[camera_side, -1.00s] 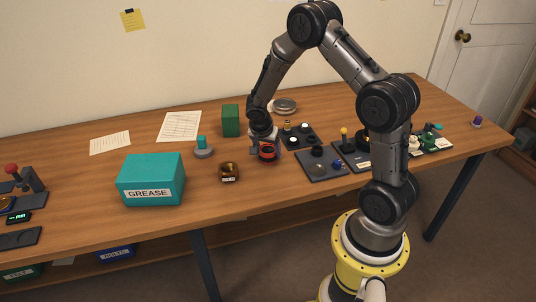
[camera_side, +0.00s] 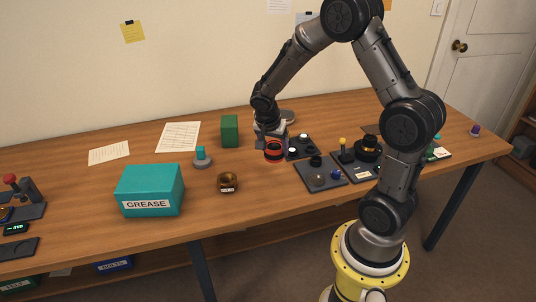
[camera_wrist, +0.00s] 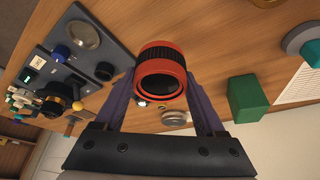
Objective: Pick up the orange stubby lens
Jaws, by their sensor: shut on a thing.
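The orange stubby lens (camera_wrist: 162,72) is a short orange-red cylinder with a black ribbed band and a dark open end. My gripper (camera_wrist: 163,100) is shut on it, one finger at each side in the wrist view. In the side view the lens (camera_side: 274,151) hangs below my gripper (camera_side: 271,143), above the table near the black trays. Its far side is hidden.
A green block (camera_side: 230,131) stands to the left of the lens. A teal GREASE box (camera_side: 150,190), a brass cup (camera_side: 228,183) and a teal-topped knob (camera_side: 202,158) stand farther left. Dark trays (camera_side: 320,174) with small parts lie to the right.

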